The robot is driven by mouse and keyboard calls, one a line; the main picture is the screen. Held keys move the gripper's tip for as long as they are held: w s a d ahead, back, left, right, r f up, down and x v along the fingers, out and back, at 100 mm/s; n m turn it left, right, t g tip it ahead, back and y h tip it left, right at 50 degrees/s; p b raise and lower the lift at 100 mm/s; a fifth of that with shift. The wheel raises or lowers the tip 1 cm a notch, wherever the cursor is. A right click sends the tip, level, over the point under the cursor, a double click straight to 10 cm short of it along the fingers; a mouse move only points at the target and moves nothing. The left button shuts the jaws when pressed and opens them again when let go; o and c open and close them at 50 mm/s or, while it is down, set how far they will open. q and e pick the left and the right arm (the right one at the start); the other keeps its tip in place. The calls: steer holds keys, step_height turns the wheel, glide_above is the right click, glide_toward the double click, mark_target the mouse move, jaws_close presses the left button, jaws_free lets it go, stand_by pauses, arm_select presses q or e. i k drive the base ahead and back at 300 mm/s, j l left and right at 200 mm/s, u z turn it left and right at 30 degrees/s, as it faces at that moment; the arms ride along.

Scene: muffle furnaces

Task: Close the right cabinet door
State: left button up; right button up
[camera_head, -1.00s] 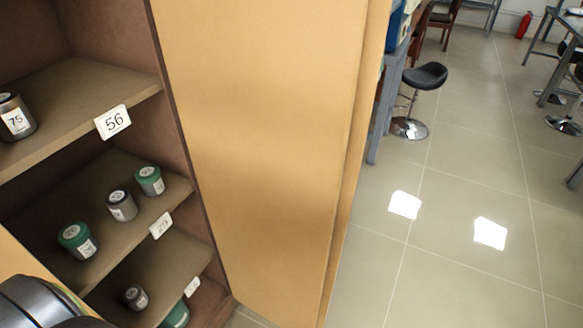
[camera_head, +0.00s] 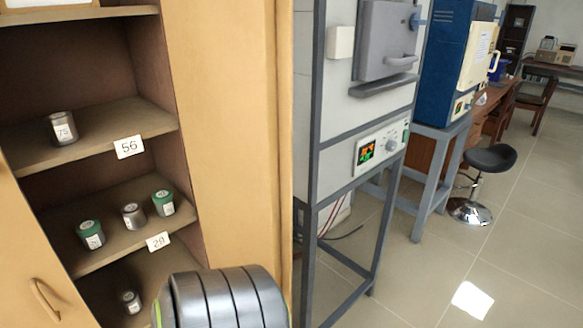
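The cabinet's right door (camera_head: 228,130) is a plain tan panel to the right of the open shelves. It stands open, swung out from the cabinet, with its narrow edge at the right. A left tan door (camera_head: 30,250) with a curved handle (camera_head: 44,299) shows at the lower left. A rounded metallic arm link of mine is at the bottom centre, in front of the lower part of the right door. I cannot tell whether it touches the door. Neither gripper's fingers are in view.
Brown shelves (camera_head: 95,140) hold several small labelled jars and number tags. A grey stand (camera_head: 312,200) with a furnace (camera_head: 385,50) is right of the door. A blue furnace (camera_head: 445,60) and a black stool (camera_head: 490,160) are beyond. Tiled floor at the lower right is clear.

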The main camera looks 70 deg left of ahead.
mark_target(231, 62)
steer(key=i+l+u, duration=0.15)
steer(key=i, duration=0.15)
steer(key=i+l+u, duration=0.2)
steer(key=i, duration=0.15)
steer(key=i+u, duration=0.15)
steer(key=u, duration=0.3)
steer(key=i+j+u, duration=0.1)
steer(key=u, duration=0.3)
steer(key=i+u, duration=0.2)
steer(key=u, duration=0.25)
steer(key=i+l+u, duration=0.1)
steer(key=u, duration=0.3)
steer(key=i+u, duration=0.15)
steer(key=u, duration=0.3)
steer(key=i+l+u, duration=0.1)
steer(key=u, duration=0.35)
steer(key=i+l+u, duration=0.15)
steer(key=u, duration=0.35)
steer(key=i+l+u, duration=0.2)
steer(key=u, duration=0.25)
